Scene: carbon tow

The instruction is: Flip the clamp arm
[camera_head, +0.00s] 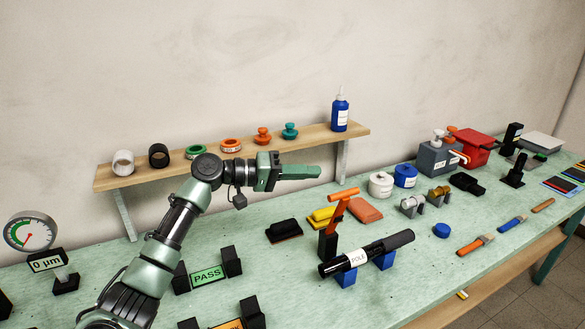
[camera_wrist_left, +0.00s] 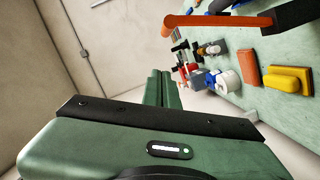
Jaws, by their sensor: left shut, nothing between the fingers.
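The clamp has an orange arm (camera_head: 337,213) that stands up, slightly tilted, from a black post (camera_head: 327,246) and ends in an orange crossbar. It is beside a black pole (camera_head: 367,252) with a white "POLE" label, which lies on blue supports (camera_head: 346,277). The orange arm also shows at the top of the left wrist view (camera_wrist_left: 222,20). My left gripper (camera_head: 318,171) is shut and empty, pointing right, above and behind the clamp arm in the head view. Its green fingers are together in the left wrist view (camera_wrist_left: 160,90). My right gripper is out of view.
A wooden shelf (camera_head: 255,157) with rings, knobs and a blue bottle (camera_head: 340,110) runs along the wall behind my left arm. Yellow and orange pads (camera_head: 365,210) lie behind the clamp. A "PASS" stand (camera_head: 207,277) and a gauge (camera_head: 30,232) are at left.

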